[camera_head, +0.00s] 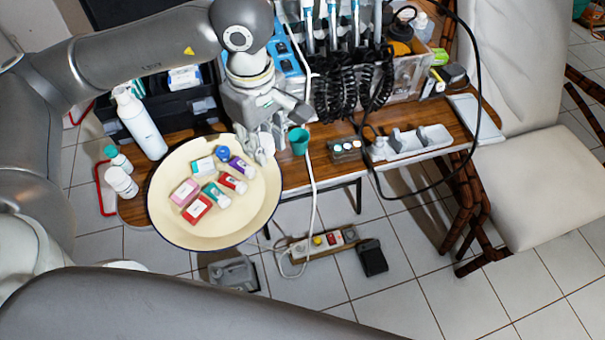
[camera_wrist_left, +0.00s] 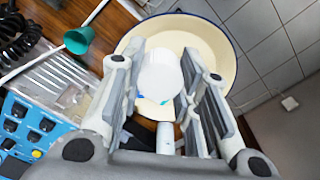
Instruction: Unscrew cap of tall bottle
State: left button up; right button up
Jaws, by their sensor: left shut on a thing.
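The tall white bottle (camera_head: 143,125) stands, slightly tilted in the picture, at the left end of the table in the head view. Its top (camera_head: 122,93) is too small to read clearly. My left gripper (camera_head: 262,148) is over the right rim of the cream bowl, apart from the tall bottle. In the left wrist view my left gripper (camera_wrist_left: 162,80) is shut on a white rounded thing (camera_wrist_left: 160,72); I cannot tell for certain whether it is the cap. The fingers hide part of it. My right gripper is not in view.
The cream bowl (camera_head: 225,232) holds several small boxes and bottles. Two small bottles (camera_head: 121,182) stand left of it. A green cup (camera_head: 298,141) is just right of my left gripper. Coiled black hoses (camera_head: 330,90) hang behind. A white holder (camera_head: 410,142) sits further right.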

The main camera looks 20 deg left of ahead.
pick_arm(q)
jog(key=shift+f+n, duration=0.5)
jog(key=shift+n, duration=0.6)
jog(key=n, duration=0.1)
jog(key=f+n, duration=0.1)
jog(key=n, duration=0.1)
jog(key=shift+d+f+n, duration=0.2)
jog(key=shift+f+n, duration=0.05)
jog(key=shift+n, duration=0.15)
jog(key=n, duration=2.3)
send_over(302, 175)
jog(key=f, duration=1.7)
jog(key=shift+s+a, duration=0.1)
jog(key=shift+s, duration=0.3)
jog(key=shift+w+f, duration=0.4)
jog(key=shift+f, duration=0.2)
notch_tip(302, 175, down, 2)
jog(key=shift+f, duration=0.45)
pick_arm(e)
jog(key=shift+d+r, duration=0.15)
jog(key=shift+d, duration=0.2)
